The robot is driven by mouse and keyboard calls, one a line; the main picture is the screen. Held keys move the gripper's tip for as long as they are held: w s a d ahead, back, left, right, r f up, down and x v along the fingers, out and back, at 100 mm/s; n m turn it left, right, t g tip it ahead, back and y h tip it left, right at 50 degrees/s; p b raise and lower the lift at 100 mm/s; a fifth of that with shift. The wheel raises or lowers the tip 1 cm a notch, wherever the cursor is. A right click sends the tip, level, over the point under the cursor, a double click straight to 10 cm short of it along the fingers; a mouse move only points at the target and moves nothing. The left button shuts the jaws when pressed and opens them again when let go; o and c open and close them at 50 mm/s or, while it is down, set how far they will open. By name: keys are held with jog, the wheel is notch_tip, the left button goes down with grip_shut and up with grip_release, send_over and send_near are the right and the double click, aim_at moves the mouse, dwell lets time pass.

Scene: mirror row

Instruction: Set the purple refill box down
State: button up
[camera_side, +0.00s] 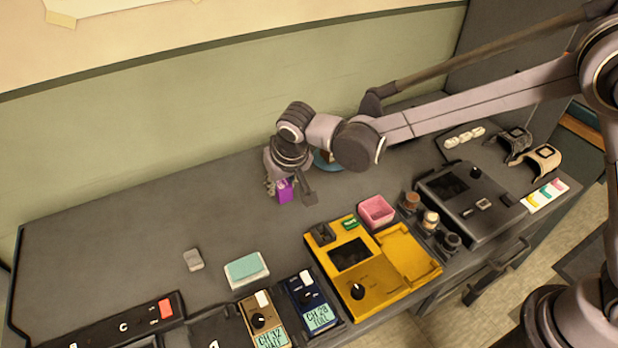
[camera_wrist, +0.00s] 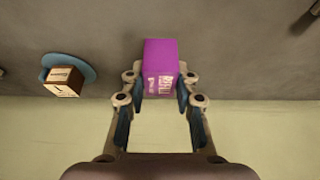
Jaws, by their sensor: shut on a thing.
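The purple refill box (camera_side: 285,190) is at the end of my gripper (camera_side: 286,184), over the back middle of the dark grey table. In the wrist view the purple box (camera_wrist: 160,68) sits between the two fingers of my gripper (camera_wrist: 161,84), with pale lettering on its near face. The fingers are shut on its sides. I cannot tell whether the underside of the box touches the table.
A blue round disc (camera_wrist: 84,62) with a small brown box (camera_wrist: 63,82) stands nearby.

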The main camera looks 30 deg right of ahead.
jog(key=a, duration=0.1)
jog(key=a+f, duration=0.2)
jog(key=a, duration=0.1)
jog(key=shift+f, duration=2.25)
jog(key=shift+f, duration=0.1)
jog(key=o, duration=0.9)
jog(key=shift+o, duration=0.2)
